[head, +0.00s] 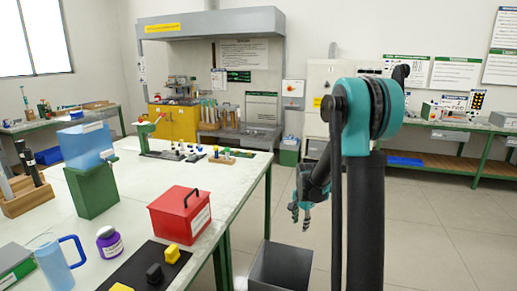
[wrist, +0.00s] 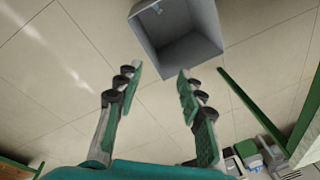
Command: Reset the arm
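My gripper (head: 300,211) hangs to the right of the near workbench, above the floor and beyond a grey open-topped bin. In the wrist view my gripper (wrist: 160,88) has its two fingers spread well apart with nothing between them. The tiled floor shows between and beyond the fingers. My teal and black arm stands at the right of the head view, bent at its top joint, with the forearm partly hidden behind it.
The grey bin (head: 281,268) stands on the floor; it also shows in the wrist view (wrist: 178,35) with a small item inside. The workbench (head: 150,185) holds a red box (head: 180,214), a purple jar (head: 109,242) and a blue jug (head: 58,264). Open floor lies right.

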